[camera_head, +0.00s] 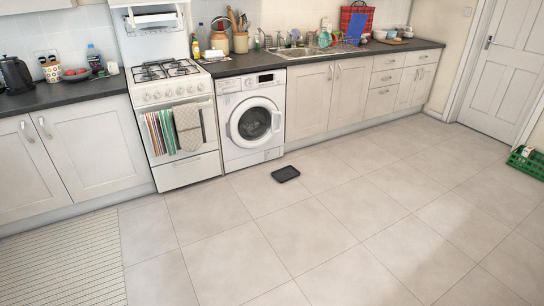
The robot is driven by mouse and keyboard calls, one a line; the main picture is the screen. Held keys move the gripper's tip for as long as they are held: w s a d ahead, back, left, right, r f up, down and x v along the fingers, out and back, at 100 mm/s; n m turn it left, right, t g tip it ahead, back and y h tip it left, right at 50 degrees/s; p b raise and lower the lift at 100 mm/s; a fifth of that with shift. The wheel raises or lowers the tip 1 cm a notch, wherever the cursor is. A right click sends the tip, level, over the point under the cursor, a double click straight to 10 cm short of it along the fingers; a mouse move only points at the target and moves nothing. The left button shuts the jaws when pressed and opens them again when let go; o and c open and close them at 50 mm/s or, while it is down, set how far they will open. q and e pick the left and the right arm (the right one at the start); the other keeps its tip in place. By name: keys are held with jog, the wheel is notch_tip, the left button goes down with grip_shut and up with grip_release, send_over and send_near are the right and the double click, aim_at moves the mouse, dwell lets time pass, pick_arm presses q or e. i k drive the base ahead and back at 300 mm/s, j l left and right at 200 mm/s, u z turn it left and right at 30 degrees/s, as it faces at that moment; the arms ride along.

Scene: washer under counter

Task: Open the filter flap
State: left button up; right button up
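A white front-loading washer (238,95) stands under the counter between the cooker and the cream cupboards. Its round door (254,122) looks shut. The filter flap (273,154) appears to be a small panel low on the right of the washer's front. It is too small to tell clearly, but nothing sticks out there and it looks shut. Neither of my grippers is in view.
A shallow black tray (285,174) lies on the tiled floor in front of the washer's lower right. A cooker (177,170) with hanging towels stands left of the washer. A ribbed mat (70,265) lies at lower left; a green crate (524,163) is far right. The middle floor is clear.

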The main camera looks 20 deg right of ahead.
aim_at(273, 152)
jog(key=i+z, duration=0.25)
jog(key=z, duration=0.2)
jog(key=i, duration=2.6)
